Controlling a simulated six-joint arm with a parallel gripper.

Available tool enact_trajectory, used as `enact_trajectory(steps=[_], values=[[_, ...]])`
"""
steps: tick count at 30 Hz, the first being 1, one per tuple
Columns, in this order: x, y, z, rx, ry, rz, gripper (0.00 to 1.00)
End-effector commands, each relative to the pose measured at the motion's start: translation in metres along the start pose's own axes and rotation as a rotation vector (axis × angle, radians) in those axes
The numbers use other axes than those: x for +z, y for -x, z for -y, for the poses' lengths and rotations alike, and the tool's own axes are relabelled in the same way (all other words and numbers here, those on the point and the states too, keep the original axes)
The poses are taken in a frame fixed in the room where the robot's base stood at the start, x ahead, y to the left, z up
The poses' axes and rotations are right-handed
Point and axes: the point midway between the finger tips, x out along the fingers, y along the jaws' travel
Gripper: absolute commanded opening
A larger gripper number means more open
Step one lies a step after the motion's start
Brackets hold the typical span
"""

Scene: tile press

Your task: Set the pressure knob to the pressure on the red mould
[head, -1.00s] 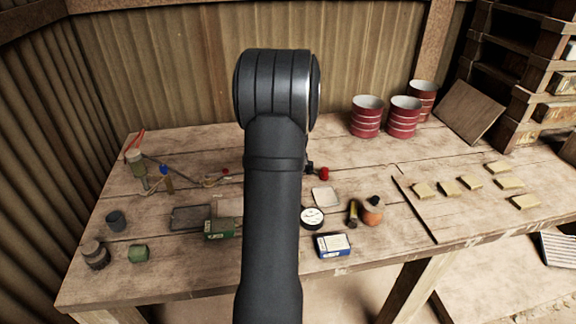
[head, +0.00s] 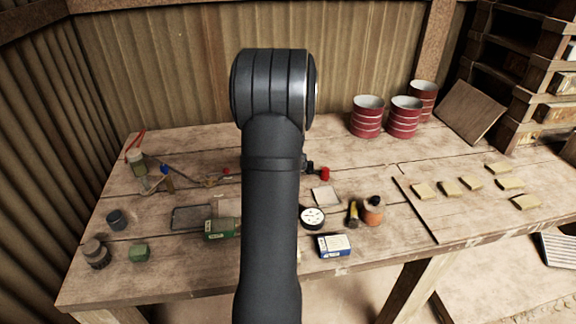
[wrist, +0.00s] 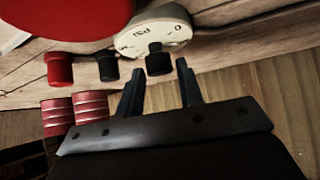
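In the wrist view, a pale dial (wrist: 160,32) marked "PSI" shows at the top, with a black pressure knob (wrist: 158,63) at its lower edge. My gripper (wrist: 159,68) is open and empty, with one finger on each side of the knob and visible gaps. I cannot tell how far the fingertips reach over it. A large smooth red form (wrist: 90,14) fills the top left, cut off by the frame; I cannot tell whether it is the red mould. No pressure number on a mould is readable. In the head view my arm hides the gripper and the dial.
Beside the dial are a black knob (wrist: 107,68) and a red knob (wrist: 60,69). In the head view, a round white gauge (head: 312,217), boxes and jars lie along the bench front. Red drums (head: 367,117) stand at the back; several yellowish tiles (head: 471,183) lie at right.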

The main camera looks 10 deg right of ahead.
Motion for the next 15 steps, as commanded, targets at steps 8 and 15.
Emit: enact_trajectory(steps=[8, 15], values=[[0.0005, 0.0000, 0.0002, -0.001, 0.000, 0.001, 0.48], [0.0002, 0.0064, 0.0002, -0.001, 0.001, 0.000, 0.48]])
